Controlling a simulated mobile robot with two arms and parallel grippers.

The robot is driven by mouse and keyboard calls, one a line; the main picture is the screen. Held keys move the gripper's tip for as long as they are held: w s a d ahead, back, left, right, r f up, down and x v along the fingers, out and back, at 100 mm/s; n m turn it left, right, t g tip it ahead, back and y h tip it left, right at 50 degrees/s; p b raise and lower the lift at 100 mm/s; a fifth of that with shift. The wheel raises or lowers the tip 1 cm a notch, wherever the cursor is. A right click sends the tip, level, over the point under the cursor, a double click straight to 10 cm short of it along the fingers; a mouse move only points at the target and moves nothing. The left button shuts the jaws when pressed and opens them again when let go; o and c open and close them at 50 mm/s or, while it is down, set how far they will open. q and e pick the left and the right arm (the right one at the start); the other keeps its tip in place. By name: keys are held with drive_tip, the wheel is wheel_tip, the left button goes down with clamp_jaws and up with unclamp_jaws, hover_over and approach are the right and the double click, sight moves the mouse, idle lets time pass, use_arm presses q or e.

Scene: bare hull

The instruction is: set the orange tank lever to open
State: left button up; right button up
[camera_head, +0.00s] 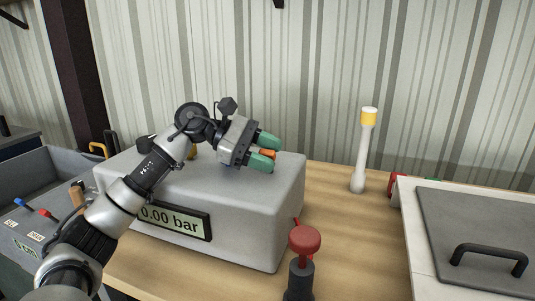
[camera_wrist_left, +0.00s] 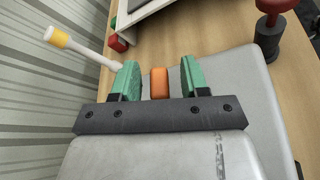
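The orange lever (camera_head: 267,153) shows as a small orange piece at the top of the grey tank box (camera_head: 230,210), whose display reads 0.00 bar. In the left wrist view the orange lever (camera_wrist_left: 159,83) stands between the two green fingers, with a gap on both sides. My left gripper (camera_head: 266,153) is open around it, above the tank's right part. The left gripper also shows in the left wrist view (camera_wrist_left: 160,82). The lever's base and its markings are hidden. My right gripper is in neither view.
A red-knobbed post (camera_head: 304,245) stands in front of the tank. A white lever with a yellow tip (camera_head: 365,150) stands upright behind, to the right. A grey hatch with a black handle (camera_head: 490,255) is at the right. A grey bin (camera_head: 50,170) is at the left.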

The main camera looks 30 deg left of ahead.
use_arm(q)
drive_tip(key=b+v, duration=0.1)
drive_tip(key=v, duration=0.9)
drive_tip(key=shift+s+a+r, duration=0.1)
drive_tip(key=shift+a, duration=0.25)
